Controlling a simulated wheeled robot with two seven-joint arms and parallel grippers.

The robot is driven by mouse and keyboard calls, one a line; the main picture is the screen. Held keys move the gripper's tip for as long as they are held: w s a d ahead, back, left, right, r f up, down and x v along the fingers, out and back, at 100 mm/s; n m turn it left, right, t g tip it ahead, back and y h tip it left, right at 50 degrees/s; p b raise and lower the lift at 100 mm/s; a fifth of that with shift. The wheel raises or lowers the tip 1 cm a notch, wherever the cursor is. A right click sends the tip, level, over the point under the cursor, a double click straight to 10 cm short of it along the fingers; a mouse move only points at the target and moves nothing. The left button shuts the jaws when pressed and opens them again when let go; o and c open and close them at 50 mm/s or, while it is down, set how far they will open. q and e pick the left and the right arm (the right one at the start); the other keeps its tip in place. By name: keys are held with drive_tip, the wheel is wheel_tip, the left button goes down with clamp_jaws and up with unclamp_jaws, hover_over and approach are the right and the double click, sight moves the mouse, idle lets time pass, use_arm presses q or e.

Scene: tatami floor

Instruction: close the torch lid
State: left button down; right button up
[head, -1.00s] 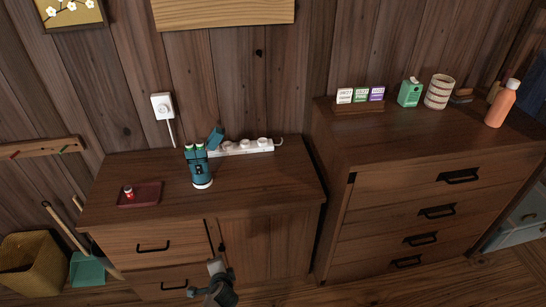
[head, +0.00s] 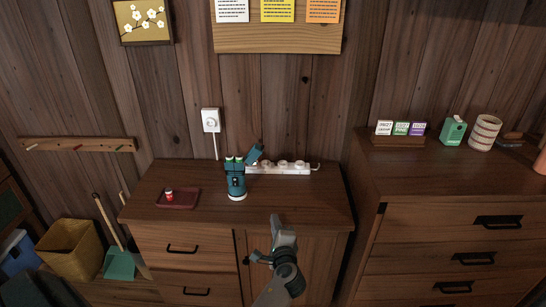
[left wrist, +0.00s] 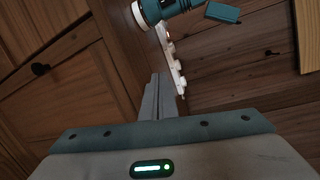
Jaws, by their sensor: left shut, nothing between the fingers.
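The teal torch (head: 236,182) stands upright on the low wooden cabinet, with green-topped batteries showing at its open top. Its teal lid (head: 255,153) is tilted out to the right of the top. In the left wrist view the torch (left wrist: 165,10) is cut by the top edge, and the teal lid (left wrist: 222,13) shows to its right. My left gripper (head: 275,222) is in front of the cabinet, below and right of the torch and apart from it. Its fingers (left wrist: 158,85) are shut and empty. My right gripper is not in view.
A white power strip (head: 283,167) lies behind the torch on the cabinet top (head: 300,205). A dark red tray (head: 178,198) with a small red-and-white item is at the left. A taller drawer chest (head: 440,190) stands at the right.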

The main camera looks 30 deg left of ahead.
sight(255, 153)
use_arm(q)
drive_tip(key=w+r+m+t+y, duration=0.25)
drive_tip(key=w+r, duration=0.35)
drive_tip(key=r, duration=0.6)
drive_tip(key=w+a+r+p, duration=0.2)
drive_tip(key=w+a, duration=0.1)
drive_tip(key=a, duration=0.2)
drive_tip(key=w+a+r+m+p, duration=0.1)
drive_tip(key=w+a+r+p, duration=0.1)
drive_tip(key=a, duration=0.3)
drive_tip(key=shift+w, duration=0.4)
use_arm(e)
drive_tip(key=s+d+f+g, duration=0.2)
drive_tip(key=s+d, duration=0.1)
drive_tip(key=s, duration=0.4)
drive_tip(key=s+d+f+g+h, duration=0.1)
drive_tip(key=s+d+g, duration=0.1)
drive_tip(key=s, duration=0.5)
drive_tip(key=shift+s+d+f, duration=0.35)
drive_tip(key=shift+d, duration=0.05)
use_arm(q)
drive_tip(key=shift+r+p, duration=0.15)
drive_tip(key=shift+p, duration=0.15)
